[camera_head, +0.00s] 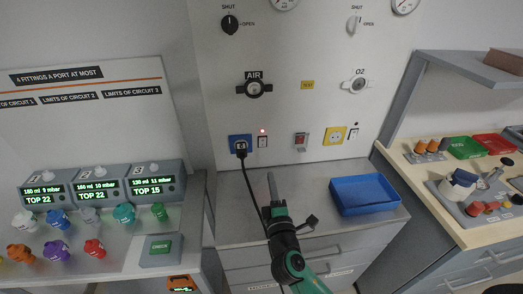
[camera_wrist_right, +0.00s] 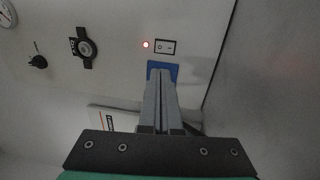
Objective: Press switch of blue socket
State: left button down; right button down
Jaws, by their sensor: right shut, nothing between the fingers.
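The blue socket (camera_head: 233,138) is on the upright panel, with a black plug (camera_head: 241,148) in it and a cable hanging down. Its small switch (camera_head: 262,141) sits just right of it, with a lit red lamp (camera_head: 263,130) above. My right gripper (camera_head: 270,174) is shut and empty, below the socket and switch in the picture. In the right wrist view, the shut fingers (camera_wrist_right: 161,72) overlap the blue socket (camera_wrist_right: 174,68) and hide much of it. The switch (camera_wrist_right: 165,46) and lit lamp (camera_wrist_right: 145,44) show clear beyond the fingertips. My left gripper is not in view.
A blue tray (camera_head: 363,181) stands on the grey counter. A fittings bench (camera_head: 120,259) is at left, a wooden bench at right.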

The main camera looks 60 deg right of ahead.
aim_at(263, 140)
jog(key=x, duration=1.4)
jog(key=shift+w+r, duration=0.1)
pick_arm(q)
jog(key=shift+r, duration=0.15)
